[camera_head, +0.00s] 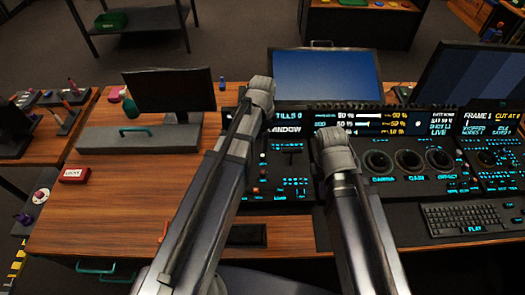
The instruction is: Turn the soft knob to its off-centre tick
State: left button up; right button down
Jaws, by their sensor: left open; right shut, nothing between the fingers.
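The dark control panel (463,186) lies on the wooden desk, with glowing cyan markings and a lit display strip (372,122) along its back. Three round dark controls with rings (378,161) sit in a row right of my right arm, above labels that seem to read gamma, gain and offset. I cannot tell which control is the soft knob, and no off-centre tick can be made out. My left gripper (259,92) is open over the panel's back left part. My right gripper (334,142) is shut and empty over the panel's middle, left of the round controls. The wrists mostly hide both sets of fingers.
A blue monitor (325,76) and a striped monitor (470,75) stand behind the panel. A keyboard (468,218) lies in front of it at right. A dark monitor (170,90) and a red box (74,174) are at left. The desk's left front (120,215) is mostly clear.

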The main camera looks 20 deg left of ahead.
aim_at(263, 156)
pick_arm(q)
jog(key=shift+f, duration=0.1)
pick_arm(e)
jog(key=shift+f, duration=0.1)
pick_arm(q)
notch_tip(263, 156, down, 8)
jog(key=b, duration=0.8)
pick_arm(e)
notch_tip(263, 156, down, 8)
jog(key=shift+r, duration=0.15)
pick_arm(q)
jog(key=shift+r, duration=0.2)
pick_arm(e)
jog(key=shift+r, duration=0.1)
pick_arm(q)
grip_shut()
